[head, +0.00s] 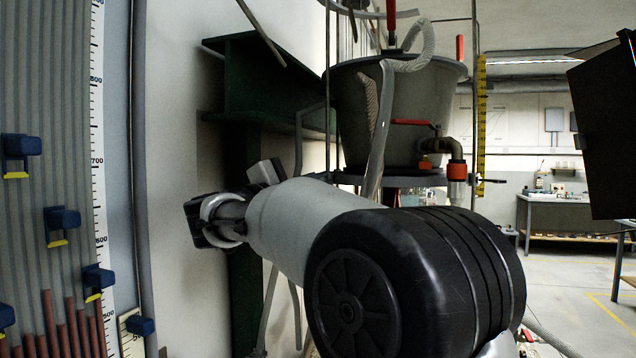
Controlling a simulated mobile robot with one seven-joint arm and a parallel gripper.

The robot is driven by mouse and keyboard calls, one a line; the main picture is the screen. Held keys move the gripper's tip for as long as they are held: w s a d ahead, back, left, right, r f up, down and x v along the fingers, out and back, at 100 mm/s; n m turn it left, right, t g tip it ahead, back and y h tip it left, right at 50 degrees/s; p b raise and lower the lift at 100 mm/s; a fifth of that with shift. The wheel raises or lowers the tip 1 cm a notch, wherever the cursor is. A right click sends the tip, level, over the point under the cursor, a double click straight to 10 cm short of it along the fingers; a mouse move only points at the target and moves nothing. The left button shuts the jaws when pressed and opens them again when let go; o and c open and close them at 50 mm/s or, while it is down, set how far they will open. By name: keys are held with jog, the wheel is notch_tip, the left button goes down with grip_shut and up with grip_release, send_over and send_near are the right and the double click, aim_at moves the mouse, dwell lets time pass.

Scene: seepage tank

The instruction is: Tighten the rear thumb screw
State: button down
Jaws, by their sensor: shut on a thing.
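My arm reaches from the lower right toward the left. Its pale forearm ends in a dark wrist end (205,220) close to the pale wall. The fingers of my gripper cannot be made out there, nor anything between them. I cannot pick out the rear thumb screw with certainty. The grey tank (350,105) stands behind my arm on a dark support. A small dark fitting (488,181) shows at its right, below the yellow scale (481,100), apart from my arm. My forearm and large black elbow hide what lies behind them.
A tube board with a white scale (98,130) and blue clips (62,222) stands close at left. A dark green beam (265,85) juts above my wrist. Pale hoses (380,130) hang before the tank. A dark panel (604,125) is at right. Free floor lies behind, near a workbench (560,202).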

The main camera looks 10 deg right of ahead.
jog(key=c, duration=1.9)
grip_release()
jog(key=v, duration=0.7)
jog(key=shift+s+a, duration=0.2)
